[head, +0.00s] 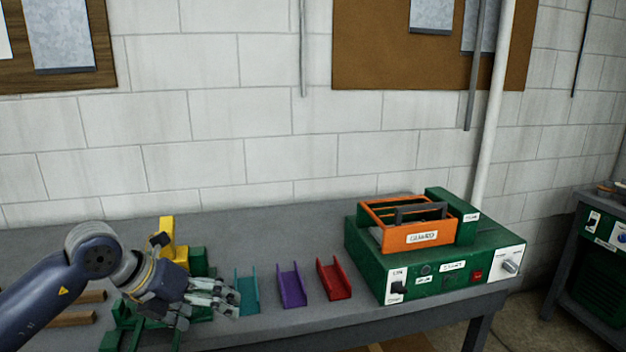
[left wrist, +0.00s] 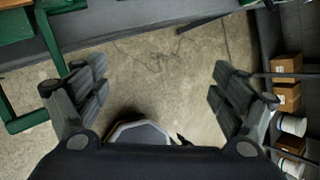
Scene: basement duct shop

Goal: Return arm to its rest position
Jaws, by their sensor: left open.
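My left arm comes in from the left in the head view, with its gripper (head: 212,296) over the left part of the grey workbench (head: 80,240). In the left wrist view the gripper (left wrist: 160,92) is open, its fingers wide apart with nothing between them. The concrete floor (left wrist: 150,70) shows beyond the fingers. In the head view the gripper is in front of a green and yellow device (head: 175,254) and hides part of it. My right gripper is not in view.
Teal (head: 247,290), purple (head: 291,285) and red (head: 333,279) channels lie in a row right of the gripper. A green machine (head: 440,278) with an orange guard (head: 408,240) stands at the bench's right end. Boxes (left wrist: 286,66) and buckets (left wrist: 292,125) show in the wrist view.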

